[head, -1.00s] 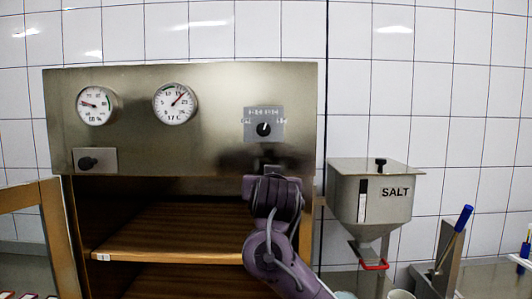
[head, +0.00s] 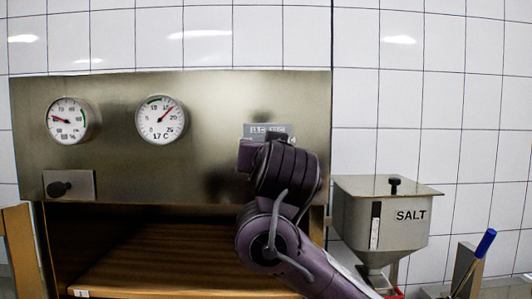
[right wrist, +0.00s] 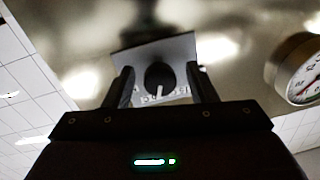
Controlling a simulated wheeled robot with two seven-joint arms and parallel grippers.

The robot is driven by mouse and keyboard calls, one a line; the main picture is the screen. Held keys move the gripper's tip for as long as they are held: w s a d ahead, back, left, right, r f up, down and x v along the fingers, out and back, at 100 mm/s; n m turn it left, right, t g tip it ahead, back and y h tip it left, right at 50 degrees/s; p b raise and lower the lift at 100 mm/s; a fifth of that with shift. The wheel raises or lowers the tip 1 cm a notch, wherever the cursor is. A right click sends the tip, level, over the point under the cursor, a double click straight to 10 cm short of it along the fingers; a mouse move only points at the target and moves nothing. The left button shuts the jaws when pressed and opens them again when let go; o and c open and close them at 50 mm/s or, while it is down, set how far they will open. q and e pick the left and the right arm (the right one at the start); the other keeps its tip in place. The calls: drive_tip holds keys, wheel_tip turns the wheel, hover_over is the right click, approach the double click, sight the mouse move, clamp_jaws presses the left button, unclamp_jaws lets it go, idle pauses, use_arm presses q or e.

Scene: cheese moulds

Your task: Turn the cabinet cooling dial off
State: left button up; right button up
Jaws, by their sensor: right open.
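The cooling dial is a black knob (right wrist: 158,77) with a white pointer line on a grey plate (right wrist: 165,52). In the right wrist view the line points at the labelled side of the plate, seen upside down. In the head view only the plate's top edge (head: 268,130) shows; my right arm hides the knob. My right gripper (right wrist: 159,70) is open, with one finger on each side of the knob; contact cannot be told. In the head view its wrist (head: 250,156) is in front of the steel panel (head: 215,110). My left gripper is out of view.
Two round gauges (head: 68,120) (head: 161,119) and another black knob (head: 60,188) are on the panel's left. An open wooden shelf (head: 160,265) lies below. A salt hopper (head: 385,215) stands right of the cabinet, close to my right arm.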

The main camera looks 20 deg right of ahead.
drive_tip(key=shift+s+r, duration=0.15)
drive_tip(key=shift+s, duration=0.25)
drive_tip(key=shift+c, duration=1.6)
drive_tip(key=c, duration=0.5)
drive_tip(key=shift+c, duration=0.6)
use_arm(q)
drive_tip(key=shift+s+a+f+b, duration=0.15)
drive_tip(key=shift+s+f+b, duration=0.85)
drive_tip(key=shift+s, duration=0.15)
use_arm(e)
drive_tip(key=n, duration=0.8)
drive_tip(key=n+g+h, duration=0.1)
drive_tip(key=n, duration=0.8)
drive_tip(key=shift+a, duration=0.1)
